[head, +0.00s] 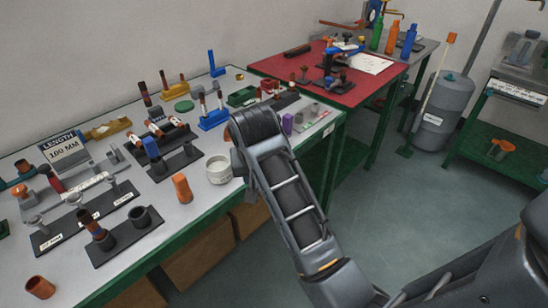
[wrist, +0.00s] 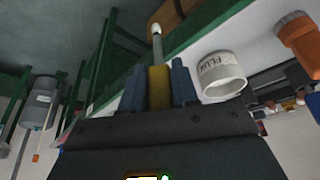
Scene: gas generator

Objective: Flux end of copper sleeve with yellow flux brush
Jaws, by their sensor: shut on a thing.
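In the wrist view my gripper (wrist: 158,84) is shut on the yellow flux brush (wrist: 159,90). The brush's pale tip (wrist: 156,29) points away from the gripper, beyond the fingers. A white pot labelled FLUX (wrist: 222,75) is right of the brush, apart from it. The pot also shows in the head view (head: 219,170), beside my arm, which hides my gripper there. Several copper-coloured pieces are on the bench; I cannot tell which is the copper sleeve. One copper piece (head: 97,231) stands tilted in a dark holder, and another (head: 40,287) is at the near left.
An orange cylinder (head: 182,188) stands left of the pot and shows in the wrist view (wrist: 301,38). The crowded white bench (head: 222,217) has black racks and a LENGTH 100 MM display (head: 65,152). A red-topped table (head: 275,66) is behind. Floor right of the bench is open.

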